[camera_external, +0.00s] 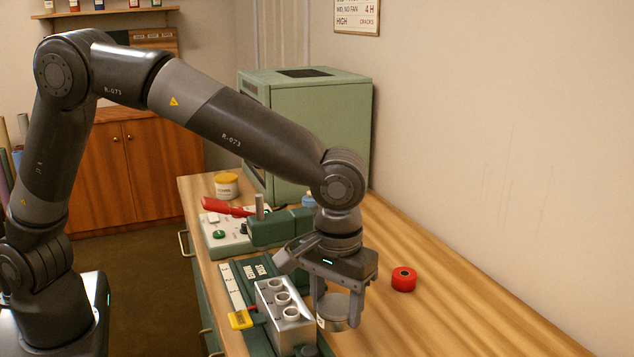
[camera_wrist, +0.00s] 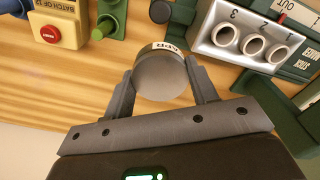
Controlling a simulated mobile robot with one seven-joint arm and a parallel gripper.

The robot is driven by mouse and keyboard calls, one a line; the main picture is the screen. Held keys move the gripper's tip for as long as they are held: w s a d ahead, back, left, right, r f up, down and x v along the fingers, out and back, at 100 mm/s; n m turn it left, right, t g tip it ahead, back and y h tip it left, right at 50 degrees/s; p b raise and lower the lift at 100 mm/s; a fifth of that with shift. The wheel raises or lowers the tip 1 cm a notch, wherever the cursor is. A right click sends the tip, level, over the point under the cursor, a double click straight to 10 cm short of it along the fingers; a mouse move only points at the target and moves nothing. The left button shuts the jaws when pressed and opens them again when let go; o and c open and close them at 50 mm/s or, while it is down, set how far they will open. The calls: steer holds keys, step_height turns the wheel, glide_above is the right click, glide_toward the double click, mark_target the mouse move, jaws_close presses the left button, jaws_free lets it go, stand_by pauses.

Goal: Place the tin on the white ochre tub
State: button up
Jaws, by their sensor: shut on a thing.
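My gripper (camera_external: 339,309) is shut on the tin (camera_wrist: 160,78), a round grey metal tin with a pale lettered label on its side. In the wrist view the tin sits between both fingers; in the external view it shows partly behind a finger (camera_external: 335,312). My gripper holds it to the right of the silver block with round holes; its height above the bench is hard to tell. The white ochre tub (camera_external: 226,188), white with a yellow lid, stands upright at the far left of the bench, well away from my gripper. Its lid top looks bare.
The silver block (camera_external: 283,305) sits on a green fixture beside the tin. A pale-topped device with a red lever (camera_external: 228,207) stands before the tub. A green cabinet (camera_external: 320,125) rises behind it. A red roll (camera_external: 404,279) lies at right.

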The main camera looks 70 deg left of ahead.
steer(key=w+a+f+m, duration=0.1)
steer(key=w+a+m, duration=0.1)
steer(key=w+a, duration=0.55)
steer(key=w+a+f+m, duration=0.15)
steer(key=w+a, duration=0.25)
steer(key=a, duration=0.7)
steer(key=w+a+m, duration=0.2)
steer(key=w+a, duration=0.4)
steer(key=a, duration=0.3)
steer(key=s+a+r+n, duration=0.4)
steer(key=s+a+n, duration=0.35)
steer(key=a, duration=0.55)
steer(key=s+a+r+n, duration=0.4)
steer(key=s+a+n, duration=0.2)
steer(key=a+n, duration=0.5)
steer(key=s+a+r+n, duration=0.4)
steer(key=s+a+n, duration=0.2)
steer(key=a, duration=0.9)
steer(key=n, duration=0.2)
glide_above(226, 176)
step_height(226, 176, down, 4)
steer(key=f, duration=0.9)
steer(key=shift+d+f, duration=0.1)
steer(key=shift+d, duration=0.1)
steer(key=shift+f, duration=0.2)
steer(key=o, duration=1)
